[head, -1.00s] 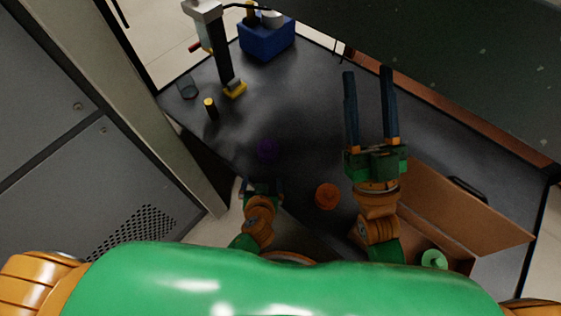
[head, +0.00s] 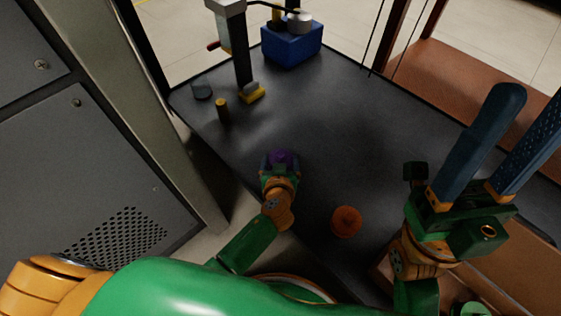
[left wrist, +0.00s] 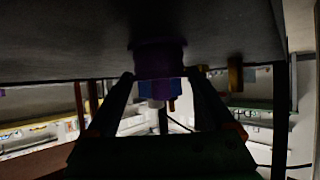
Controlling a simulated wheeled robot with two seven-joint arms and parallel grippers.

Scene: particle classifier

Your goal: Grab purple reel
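The purple reel (head: 283,157) stands on the dark tabletop near its left edge, partly hidden by my left gripper in the head view. My left gripper (head: 281,165) is low at the reel. In the left wrist view, which looks upside down, the purple reel (left wrist: 159,57) sits between the spread fingertips of the left gripper (left wrist: 161,76). The fingers are apart, and I cannot tell whether they touch the reel. My right gripper (head: 525,110) is raised at the right with its long fingers apart and empty.
An orange reel (head: 346,221) lies right of my left arm. A small yellow-topped cylinder (head: 222,110), a dark glass (head: 202,88), a stand (head: 241,50) and a blue box (head: 291,45) are farther back. The middle of the dark table (head: 340,125) is clear.

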